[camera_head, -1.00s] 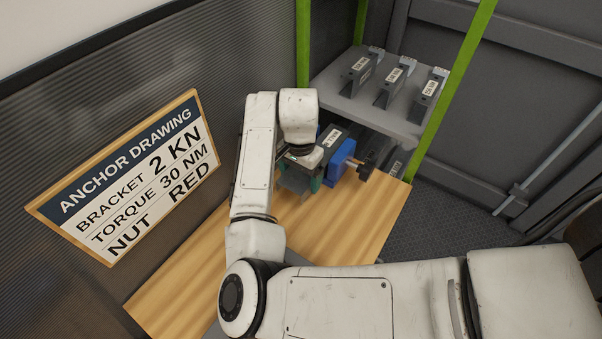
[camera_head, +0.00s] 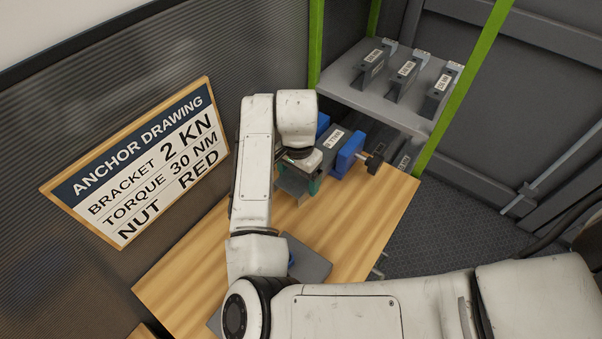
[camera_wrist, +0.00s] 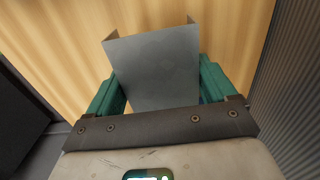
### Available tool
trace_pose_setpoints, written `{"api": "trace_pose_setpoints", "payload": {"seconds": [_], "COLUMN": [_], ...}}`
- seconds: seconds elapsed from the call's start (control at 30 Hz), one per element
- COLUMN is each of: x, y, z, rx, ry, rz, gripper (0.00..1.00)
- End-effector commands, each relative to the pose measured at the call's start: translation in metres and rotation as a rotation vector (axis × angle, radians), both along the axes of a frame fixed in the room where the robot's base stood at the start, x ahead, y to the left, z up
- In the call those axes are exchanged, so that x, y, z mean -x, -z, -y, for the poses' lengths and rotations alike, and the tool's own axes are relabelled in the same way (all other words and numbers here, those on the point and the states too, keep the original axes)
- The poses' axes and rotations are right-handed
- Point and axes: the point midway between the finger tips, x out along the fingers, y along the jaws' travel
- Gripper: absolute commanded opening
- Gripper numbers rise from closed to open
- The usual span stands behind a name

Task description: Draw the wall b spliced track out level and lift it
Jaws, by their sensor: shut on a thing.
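The track is a grey sheet-metal channel with upturned side edges; its near end (camera_head: 292,184) shows below my gripper in the head view. In the wrist view the channel (camera_wrist: 158,65) lies between the two green fingers and reaches out over the wood. My gripper (camera_wrist: 160,90) is shut on it, one finger against each side; it also shows in the head view (camera_head: 306,180), partly hidden by my wrist. Behind it, a dark grey labelled piece (camera_head: 334,141) sits between the blue jaws of a vise (camera_head: 347,156). Whether the track still touches that piece is hidden.
The wooden bench top (camera_head: 345,225) is clear to the front right. A grey shelf (camera_head: 345,88) with several labelled blocks stands behind, between green posts (camera_head: 461,88). A drawing board (camera_head: 135,165) hangs on the left wall. A dark grey flat thing (camera_head: 306,262) lies near my arm.

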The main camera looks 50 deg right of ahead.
Motion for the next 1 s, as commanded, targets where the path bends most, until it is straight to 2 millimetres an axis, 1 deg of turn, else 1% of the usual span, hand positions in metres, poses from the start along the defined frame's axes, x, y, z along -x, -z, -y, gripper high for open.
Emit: {"api": "trace_pose_setpoints", "payload": {"seconds": [0.37, 1.0], "x": [0.0, 0.0], "y": [-0.002, -0.03], "z": [0.0, 0.0], "rx": [0.001, 0.001], "ry": [0.0, -0.001], "rz": [0.0, 0.0], "gripper": [0.48, 0.48]}}
